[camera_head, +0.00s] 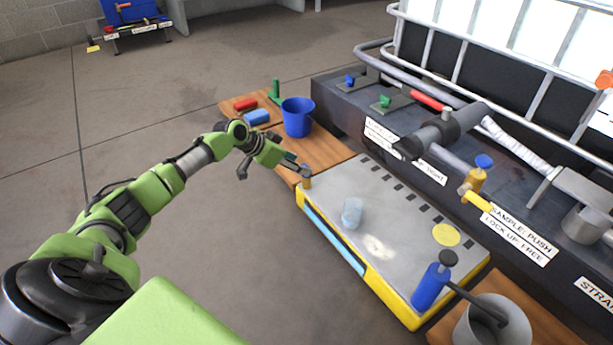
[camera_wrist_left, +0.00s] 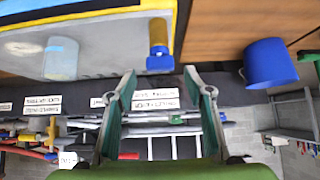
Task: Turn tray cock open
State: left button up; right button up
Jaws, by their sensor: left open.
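The tray cock (camera_head: 306,182) is a small yellow fitting at the far left corner of the grey, yellow-edged tray (camera_head: 385,225). My left gripper (camera_head: 287,164) is beside the cock in the head view. In the wrist view the left gripper (camera_wrist_left: 160,75) is open and empty, its two fingers spread to either side of the cock's line. I cannot tell whether a finger touches it. My right gripper is not seen.
A blue bucket (camera_head: 298,118) stands on the wooden board (camera_head: 325,150) behind the cock. A clear cup (camera_head: 352,213) and a blue bottle (camera_head: 431,287) stand on the tray. A yellow sample valve (camera_head: 474,182) is at the dark bund's edge. Open floor lies to the left.

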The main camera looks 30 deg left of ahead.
pick_arm(q)
jog(key=b+x, duration=0.2)
jog(key=x, duration=0.3)
jog(key=shift+w+f+b, duration=0.1)
jog(key=shift+b, duration=0.3)
jog(key=c, duration=1.1)
